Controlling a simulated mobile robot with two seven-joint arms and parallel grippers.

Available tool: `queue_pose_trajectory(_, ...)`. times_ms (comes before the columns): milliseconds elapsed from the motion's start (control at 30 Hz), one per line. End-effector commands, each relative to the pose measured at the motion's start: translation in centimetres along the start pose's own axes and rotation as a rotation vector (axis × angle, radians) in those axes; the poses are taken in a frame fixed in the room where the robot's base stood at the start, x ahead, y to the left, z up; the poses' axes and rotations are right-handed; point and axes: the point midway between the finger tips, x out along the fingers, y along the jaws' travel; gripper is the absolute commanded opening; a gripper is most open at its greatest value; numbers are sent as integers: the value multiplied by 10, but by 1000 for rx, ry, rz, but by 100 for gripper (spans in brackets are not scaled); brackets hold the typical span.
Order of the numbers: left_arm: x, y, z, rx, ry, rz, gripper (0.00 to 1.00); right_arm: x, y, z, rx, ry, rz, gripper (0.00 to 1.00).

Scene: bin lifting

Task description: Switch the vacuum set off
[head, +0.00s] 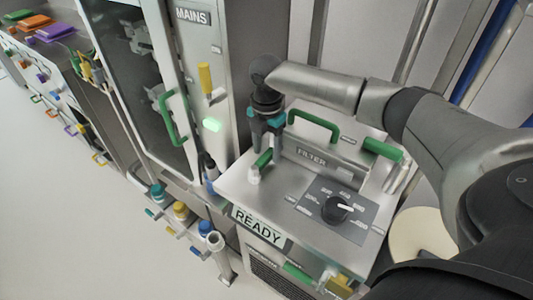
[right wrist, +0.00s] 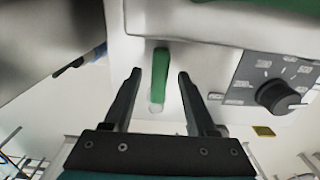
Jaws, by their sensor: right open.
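The vacuum set (head: 235,185) is a pale metal box with a FILTER label, a READY sign (head: 257,227) and a black dial (head: 337,209) on its top. A short green lever (head: 262,159) with a whitish end stands at the left of its top; it also shows in the right wrist view (right wrist: 160,72). My right gripper (right wrist: 159,76) is open, with one finger on each side of the green lever in that view. I cannot tell whether either finger touches it. In the head view the gripper partly hides the lever's surroundings. My left gripper is not in view.
A green handle (head: 313,125) rises behind the FILTER label, with a green cylinder (head: 383,150) to its right. Floor at left is clear.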

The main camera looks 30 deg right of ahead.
Motion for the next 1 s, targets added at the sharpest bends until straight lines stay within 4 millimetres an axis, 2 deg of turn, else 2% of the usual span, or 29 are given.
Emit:
queue_pose_trajectory(133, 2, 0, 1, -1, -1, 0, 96, 9, 0, 0, 0, 0, 0, 57)
queue_pose_trajectory(400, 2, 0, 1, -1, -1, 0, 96, 10, 0, 0, 0, 0, 0, 57)
queue_pose_trajectory(900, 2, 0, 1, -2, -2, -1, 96, 9, 0, 0, 0, 0, 0, 1)
queue_pose_trajectory(1000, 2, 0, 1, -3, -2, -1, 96, 9, 0, 0, 0, 0, 0, 0)
